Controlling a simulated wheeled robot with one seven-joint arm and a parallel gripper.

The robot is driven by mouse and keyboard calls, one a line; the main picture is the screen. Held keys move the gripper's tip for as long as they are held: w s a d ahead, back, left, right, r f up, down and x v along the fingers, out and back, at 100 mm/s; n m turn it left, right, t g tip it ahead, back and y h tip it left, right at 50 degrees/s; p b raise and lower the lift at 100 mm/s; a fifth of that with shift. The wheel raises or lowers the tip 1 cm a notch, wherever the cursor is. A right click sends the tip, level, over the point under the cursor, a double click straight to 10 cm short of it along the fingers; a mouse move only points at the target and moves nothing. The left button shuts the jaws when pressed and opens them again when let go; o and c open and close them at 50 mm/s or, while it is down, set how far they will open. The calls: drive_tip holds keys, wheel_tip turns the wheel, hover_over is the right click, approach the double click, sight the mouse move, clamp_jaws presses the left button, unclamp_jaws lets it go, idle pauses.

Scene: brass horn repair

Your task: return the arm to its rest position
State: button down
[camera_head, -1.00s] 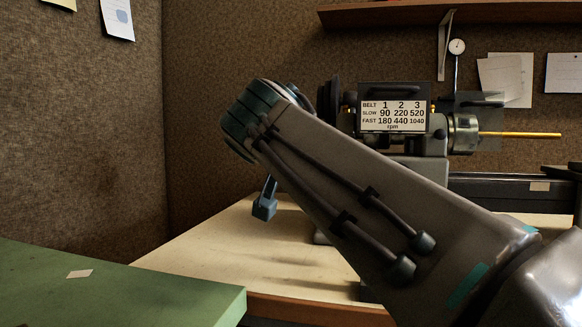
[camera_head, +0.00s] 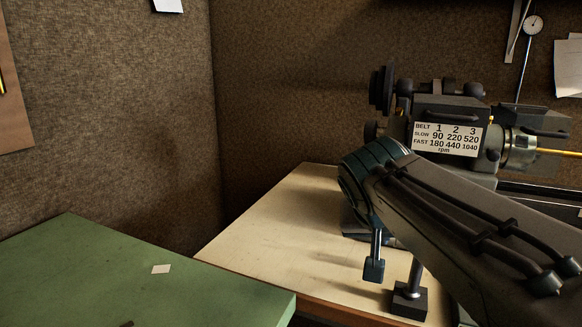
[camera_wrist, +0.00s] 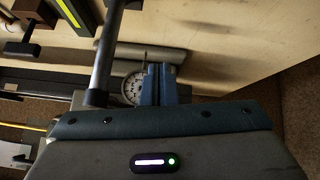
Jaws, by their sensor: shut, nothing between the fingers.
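My arm crosses the right side of the head view, its bend in front of the light bench top (camera_head: 272,225). In the wrist view my gripper (camera_wrist: 158,72) shows as two blue-grey fingers close together, shut and empty. A white round dial (camera_wrist: 131,88) shows just left of the fingers, partly covered by them and by a dark rod (camera_wrist: 105,50). In the head view I cannot make out the gripper's fingertips for sure. A small blue block on a stem hangs below my arm's bend and appears to be part of my arm.
A lathe with a belt-speed plate (camera_head: 447,139) stands at the back right, behind my arm. A black-based post (camera_head: 410,301) stands on the bench close to my arm. A green table (camera_head: 120,295) with a small white card (camera_head: 161,269) is at the left. Brown partition walls (camera_head: 290,90) enclose the corner.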

drive_tip(key=s+n+g+y+p, duration=0.2)
drive_tip(key=s+g+y+p, duration=0.1)
drive_tip(key=s+p, duration=1)
drive_tip(key=shift+a+f+g+y+p, duration=0.25)
drive_tip(key=shift+g+p, duration=0.45)
drive_tip(key=shift+p, duration=0.85)
drive_tip(key=shift+d, duration=0.15)
